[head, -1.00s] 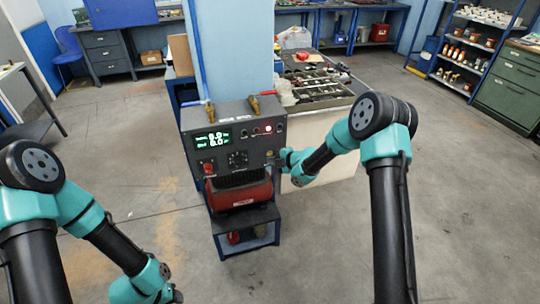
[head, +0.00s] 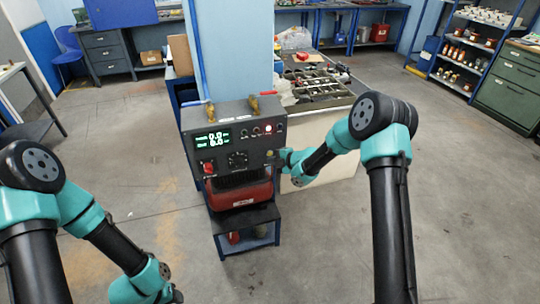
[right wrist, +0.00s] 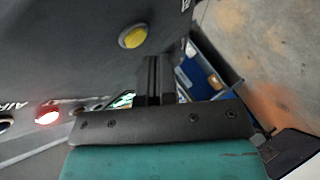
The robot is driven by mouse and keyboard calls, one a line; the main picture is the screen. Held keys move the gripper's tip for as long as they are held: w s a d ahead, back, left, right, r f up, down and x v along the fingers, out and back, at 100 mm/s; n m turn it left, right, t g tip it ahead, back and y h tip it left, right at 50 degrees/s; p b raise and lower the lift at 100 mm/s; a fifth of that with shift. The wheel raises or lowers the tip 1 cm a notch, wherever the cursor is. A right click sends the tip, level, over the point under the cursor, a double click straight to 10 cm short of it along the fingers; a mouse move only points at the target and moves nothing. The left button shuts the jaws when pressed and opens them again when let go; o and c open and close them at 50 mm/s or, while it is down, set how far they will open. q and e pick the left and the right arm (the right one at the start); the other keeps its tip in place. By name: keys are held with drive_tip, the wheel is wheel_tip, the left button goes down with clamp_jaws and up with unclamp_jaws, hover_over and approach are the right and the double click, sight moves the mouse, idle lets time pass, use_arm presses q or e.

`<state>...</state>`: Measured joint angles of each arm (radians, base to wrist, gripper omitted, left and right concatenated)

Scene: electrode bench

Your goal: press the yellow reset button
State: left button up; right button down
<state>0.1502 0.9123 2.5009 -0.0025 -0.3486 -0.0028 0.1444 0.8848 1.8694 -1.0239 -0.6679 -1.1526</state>
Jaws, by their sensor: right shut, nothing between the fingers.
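The yellow reset button (right wrist: 133,36) is a round domed button on the dark front panel of a grey control box (head: 215,175). In the head view the yellow button (head: 270,153) is small, low on the right side of the panel. My right gripper (right wrist: 153,62) is shut and empty. In the right wrist view its fingertips are close to the button, just below and to the right of it. I cannot tell whether they touch the panel. In the head view my right gripper (head: 277,161) is at the box's right edge. My left gripper is below the picture edge.
A lit red lamp (right wrist: 47,115) is also on the panel; the head view shows a green display (head: 212,138) and a red knob. Below is a red case (head: 240,197) on a small stand. A bench (head: 322,90) with trays stands behind on the right. The floor in front is clear.

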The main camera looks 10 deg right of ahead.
drive_tip(key=shift+w, duration=0.15)
idle(0.7)
drive_tip(key=shift+w, duration=0.3)
drive_tip(key=shift+w, duration=0.35)
idle(0.8)
drive_tip(key=shift+s, duration=0.8)
drive_tip(key=shift+s+d, duration=0.15)
drive_tip(key=shift+s, duration=2.35)
